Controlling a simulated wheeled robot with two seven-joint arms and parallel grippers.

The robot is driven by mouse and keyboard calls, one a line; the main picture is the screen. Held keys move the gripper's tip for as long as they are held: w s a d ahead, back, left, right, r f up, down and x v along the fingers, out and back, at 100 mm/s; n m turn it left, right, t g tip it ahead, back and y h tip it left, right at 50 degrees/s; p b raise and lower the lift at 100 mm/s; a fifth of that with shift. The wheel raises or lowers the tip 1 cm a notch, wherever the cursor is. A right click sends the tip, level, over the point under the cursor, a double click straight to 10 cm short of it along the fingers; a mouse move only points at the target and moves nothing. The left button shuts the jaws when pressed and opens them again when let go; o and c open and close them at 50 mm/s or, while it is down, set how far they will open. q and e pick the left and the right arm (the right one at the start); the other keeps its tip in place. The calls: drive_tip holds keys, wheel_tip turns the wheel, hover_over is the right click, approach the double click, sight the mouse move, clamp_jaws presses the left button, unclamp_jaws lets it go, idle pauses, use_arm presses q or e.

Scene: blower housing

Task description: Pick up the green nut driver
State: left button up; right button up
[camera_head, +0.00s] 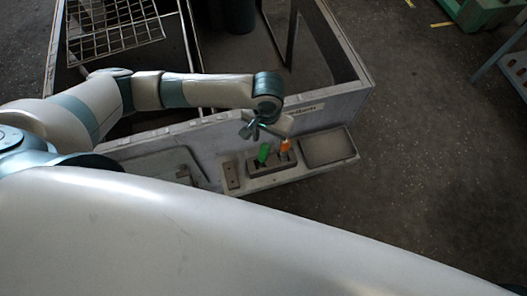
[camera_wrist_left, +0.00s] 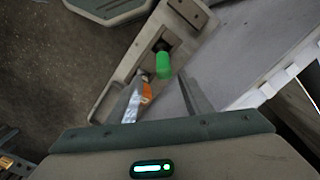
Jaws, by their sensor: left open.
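The green nut driver (camera_head: 263,153) stands in a dark tool holder (camera_head: 258,167) on the ledge, handle up. In the left wrist view its green handle (camera_wrist_left: 163,65) shows between and just beyond my fingertips; its shaft is hidden in the holder. My left gripper (camera_head: 252,129) is open and empty, above and slightly left of the handle in the head view. In the left wrist view its fingers (camera_wrist_left: 163,79) stand apart on either side of the line to the handle. I cannot tell whether they touch it. My right gripper is not in view.
An orange-handled tool (camera_head: 284,146) stands close beside the green one; in the left wrist view its handle (camera_wrist_left: 147,93) is next to my left finger. A shallow grey tray (camera_head: 328,161) lies right of the holder. The housing's wall (camera_head: 337,105) rises behind the ledge.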

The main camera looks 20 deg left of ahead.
sight(264, 148)
use_arm(q)
wheel_tip(264, 148, down, 4)
drive_tip(key=shift+r, duration=0.2)
drive_tip(key=shift+a+f+p, duration=0.15)
drive_tip(key=shift+f+p, duration=0.25)
drive_tip(key=shift+p, duration=0.05)
drive_tip(key=f, duration=0.2)
drive_tip(key=f+p, duration=0.1)
drive_tip(key=shift+s+a, duration=0.1)
drive_tip(key=shift+a, duration=0.15)
drive_tip(key=shift+f, duration=0.75)
